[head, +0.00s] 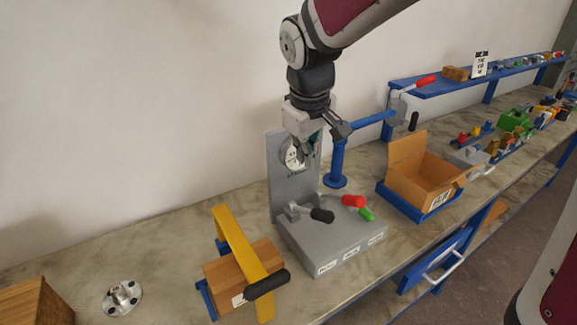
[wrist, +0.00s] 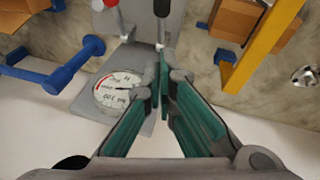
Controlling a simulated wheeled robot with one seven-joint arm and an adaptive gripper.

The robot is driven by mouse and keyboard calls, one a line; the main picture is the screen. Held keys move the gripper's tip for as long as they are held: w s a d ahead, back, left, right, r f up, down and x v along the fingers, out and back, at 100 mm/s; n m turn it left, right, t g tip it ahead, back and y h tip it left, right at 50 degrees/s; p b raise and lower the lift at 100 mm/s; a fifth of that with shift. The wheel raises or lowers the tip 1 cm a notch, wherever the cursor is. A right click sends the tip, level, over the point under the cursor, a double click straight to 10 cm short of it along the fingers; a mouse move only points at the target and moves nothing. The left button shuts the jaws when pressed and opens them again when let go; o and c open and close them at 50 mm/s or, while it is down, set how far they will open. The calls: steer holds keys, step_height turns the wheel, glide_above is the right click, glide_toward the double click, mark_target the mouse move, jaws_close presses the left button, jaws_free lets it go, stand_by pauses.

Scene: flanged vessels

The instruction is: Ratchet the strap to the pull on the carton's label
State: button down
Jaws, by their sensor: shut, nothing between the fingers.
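A brown closed carton (head: 226,270) sits in a blue cradle (head: 207,300) at the front left of the bench. A yellow strap bar (head: 235,240) crosses it, with a black grip (head: 267,284) at its near end. The carton's white label (head: 238,300) is partly hidden by the grip and too small to read. In the wrist view the carton (wrist: 235,18) and yellow bar (wrist: 275,42) show at upper right. My gripper (head: 308,158) is shut and empty, in front of the grey gauge stand, above and right of the carton. Its green fingers (wrist: 165,75) meet in the wrist view.
The grey stand (head: 335,245) has a round dial (wrist: 120,92), a black-gripped lever (head: 321,215) and red and green handles. A blue post (head: 338,155) stands behind it. An open carton (head: 425,178) lies to the right.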

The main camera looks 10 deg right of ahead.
steer(key=p, duration=0.1)
glide_above(314, 208)
steer(key=s, duration=0.1)
steer(key=f, duration=0.8)
steer(key=a+f, duration=0.1)
steer(key=f, duration=0.2)
steer(key=shift+s+f, duration=0.1)
steer(key=shift+f, duration=0.3)
steer(key=shift+s+d+f, duration=0.1)
steer(key=shift+d+f, duration=0.15)
steer(key=shift+f, duration=0.25)
steer(key=shift+f, duration=0.1)
